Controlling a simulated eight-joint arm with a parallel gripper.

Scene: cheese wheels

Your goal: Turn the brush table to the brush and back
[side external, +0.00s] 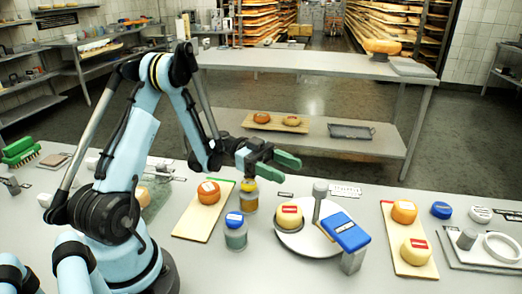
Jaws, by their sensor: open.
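The brush table appears to be a round, pale turntable (292,243) on the bench. A small yellow-orange cheese wheel (289,219) with a red label sits on its left part, on a dark base. A grey upright peg (319,199) rises near the turntable's back right. A blue block (346,233) on a grey post stands at the turntable's right edge and overlaps it in view; this may be the brush, but its bristles are not clear. My gripper (273,168), with green fingertips, is open and empty. It hangs above and behind the turntable, apart from the peg.
A board (184,229) with an orange cheese wheel lies left. Blue-lidded (235,235) and yellow-lidded (249,199) jars stand between it and the turntable. Another board (412,262) with two cheeses lies right. A grey tray (478,253) holds a white ring at far right.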

